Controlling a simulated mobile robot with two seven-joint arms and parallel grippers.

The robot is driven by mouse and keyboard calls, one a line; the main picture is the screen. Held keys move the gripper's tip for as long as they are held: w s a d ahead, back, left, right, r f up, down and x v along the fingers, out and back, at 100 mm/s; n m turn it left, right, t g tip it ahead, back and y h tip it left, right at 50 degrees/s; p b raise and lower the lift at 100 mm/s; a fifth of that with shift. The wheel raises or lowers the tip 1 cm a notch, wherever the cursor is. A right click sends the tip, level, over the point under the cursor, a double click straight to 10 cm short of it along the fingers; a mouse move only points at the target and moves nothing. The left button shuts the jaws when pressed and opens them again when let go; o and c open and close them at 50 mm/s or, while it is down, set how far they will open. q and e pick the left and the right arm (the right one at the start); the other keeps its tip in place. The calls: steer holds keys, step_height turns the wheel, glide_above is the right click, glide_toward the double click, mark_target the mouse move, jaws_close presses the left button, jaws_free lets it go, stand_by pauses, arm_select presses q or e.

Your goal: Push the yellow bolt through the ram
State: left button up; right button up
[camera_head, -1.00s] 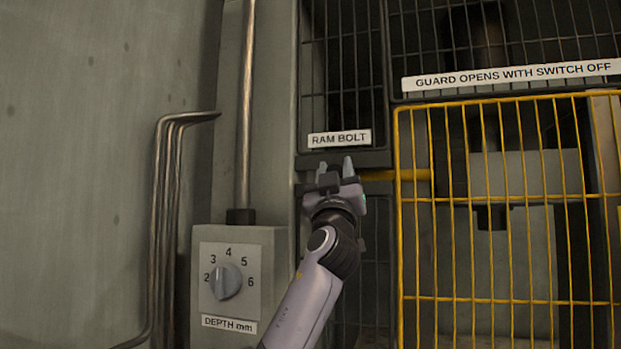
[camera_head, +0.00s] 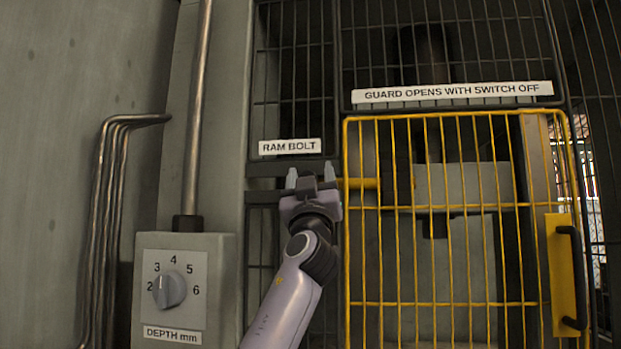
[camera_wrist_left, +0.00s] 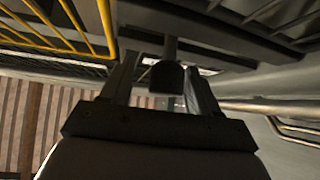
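The yellow bolt (camera_head: 362,183) lies level below the RAM BOLT label, running right past the guard's left edge. Its right end meets a dark upright behind the guard mesh, so its tip cannot be told. The ram appears to be the grey block (camera_head: 468,186) behind the guard. My left gripper (camera_head: 310,177) is at the bolt's left end, fingers apart. A dark knob on a stem (camera_wrist_left: 168,78) stands between the fingers in the left wrist view, with gaps beside it. It looks like the bolt's handle. My right gripper is not in view.
The yellow mesh guard (camera_head: 432,303) with a dark handle (camera_head: 573,277) stands right of my gripper. A depth dial (camera_head: 169,290) on a grey box is at lower left. Bent pipes (camera_head: 106,220) run along the left wall. Dark mesh panels (camera_head: 292,75) are above.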

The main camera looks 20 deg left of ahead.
arm_select(q)
steer(key=shift+f, duration=0.15)
steer(key=b+v, duration=0.3)
steer(key=v, duration=0.4)
steer(key=shift+d, duration=0.1)
stand_by(0.5)
